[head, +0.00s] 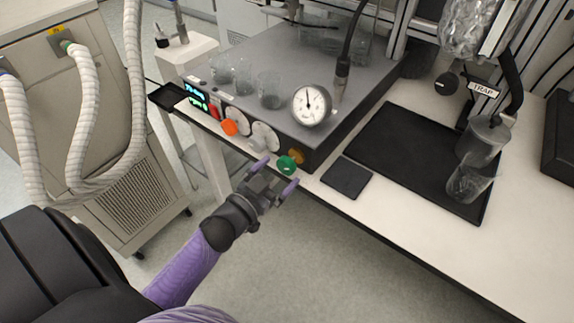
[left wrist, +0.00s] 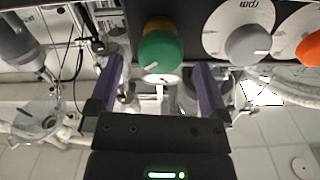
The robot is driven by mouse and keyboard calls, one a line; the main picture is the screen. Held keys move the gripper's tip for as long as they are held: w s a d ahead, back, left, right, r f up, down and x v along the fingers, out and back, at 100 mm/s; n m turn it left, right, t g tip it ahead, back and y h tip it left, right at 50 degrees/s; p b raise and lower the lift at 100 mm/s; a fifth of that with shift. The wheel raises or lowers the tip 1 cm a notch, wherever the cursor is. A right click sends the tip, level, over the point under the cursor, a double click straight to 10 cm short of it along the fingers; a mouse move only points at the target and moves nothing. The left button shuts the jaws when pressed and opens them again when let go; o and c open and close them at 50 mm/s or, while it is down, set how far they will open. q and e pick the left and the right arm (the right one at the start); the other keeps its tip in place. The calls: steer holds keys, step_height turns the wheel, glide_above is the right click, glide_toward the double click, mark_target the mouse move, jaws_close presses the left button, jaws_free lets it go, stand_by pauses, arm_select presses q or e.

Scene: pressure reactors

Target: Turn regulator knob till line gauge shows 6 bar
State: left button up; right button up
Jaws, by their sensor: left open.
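The green regulator knob (head: 286,164) sits on an orange-yellow collar at the right end of the unit's front panel. The round white line gauge (head: 311,103) stands above it on the unit; its needle points nearly straight up, and its numbers are too small to read. My left gripper (head: 277,175) is open just in front of the green knob. In the left wrist view the green knob (left wrist: 160,52) lies between the lines of the two purple fingers, just beyond their tips, and looks unheld. My right gripper is out of view.
A grey dial knob (left wrist: 248,44) and an orange knob (head: 229,127) are on the same panel, beside a lit display (head: 195,92). Glass beakers (head: 270,90) stand on the unit. A black pad (head: 346,177) and a black tray (head: 390,135) lie to the right.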

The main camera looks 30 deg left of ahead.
mark_target(283, 168)
arm_select(q)
steer(key=w, duration=0.3)
steer(key=shift+w+d, duration=0.15)
steer(key=c, duration=1.3)
